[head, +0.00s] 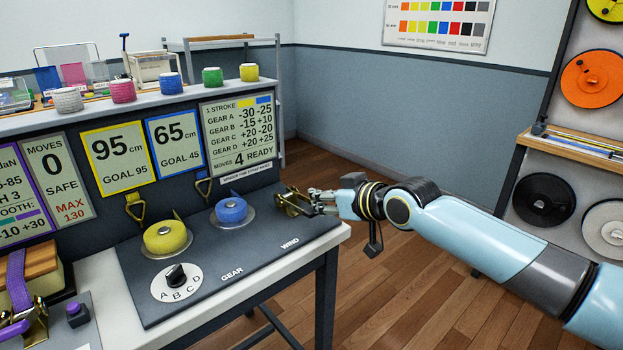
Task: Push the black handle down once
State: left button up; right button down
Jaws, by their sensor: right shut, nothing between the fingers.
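A brass ratchet mechanism (292,204) sits at the right end of the dark panel, near the WIND label. My right gripper (312,203) reaches in from the right and is shut and empty, its tips close against or beside the mechanism. I cannot tell whether they touch. The black handle is not clearly made out; the gripper and mechanism overlap there. My left gripper is out of view.
A yellow spool (166,237) and a blue spool (231,210) sit on the panel, with a GEAR dial (177,277) in front. Signs above read 95 cm, 65 cm and MOVES 4 READY. A rack with coloured reels (592,78) stands at right. Open floor lies between.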

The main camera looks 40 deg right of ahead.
jog(key=shift+f, duration=0.1)
jog(key=r+p, duration=0.2)
jog(key=r, duration=0.1)
jog(key=r+p, duration=0.1)
jog(key=p, duration=0.1)
jog(key=shift+w+r, duration=0.25)
jog(key=shift+r, duration=0.15)
jog(key=f+p+v, duration=0.1)
jog(key=p+v, duration=0.1)
jog(key=v, duration=0.7)
jog(key=shift+s+r, duration=0.15)
jog(key=shift+s, duration=0.45)
